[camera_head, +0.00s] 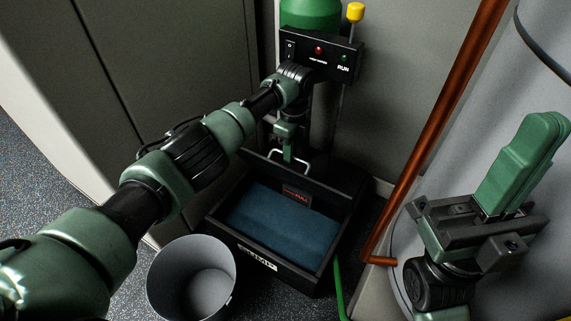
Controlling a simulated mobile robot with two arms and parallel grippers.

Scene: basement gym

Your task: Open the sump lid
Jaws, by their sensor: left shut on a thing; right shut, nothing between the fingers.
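The black sump box (311,277) stands on the floor, with lettering on its front wall. Its top is open, and blue water or a blue surface (285,222) shows inside with a small red-lettered label (297,196). A dark panel, seemingly the raised lid (338,178), stands at the box's back edge; its exact tilt is hard to tell. A pale metal handle (303,165) shows there. My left gripper (289,155) is shut on the handle, which it partly hides. My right gripper (548,122) is shut and empty, pointing up at the right, away from the box.
A grey bucket (163,283) stands at the box's front left. A control box (318,55) with lights and a green tank (311,13) are behind. A copper pipe (436,125) and green hose (338,287) run at the right. A yellow-topped rod (355,12) rises behind.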

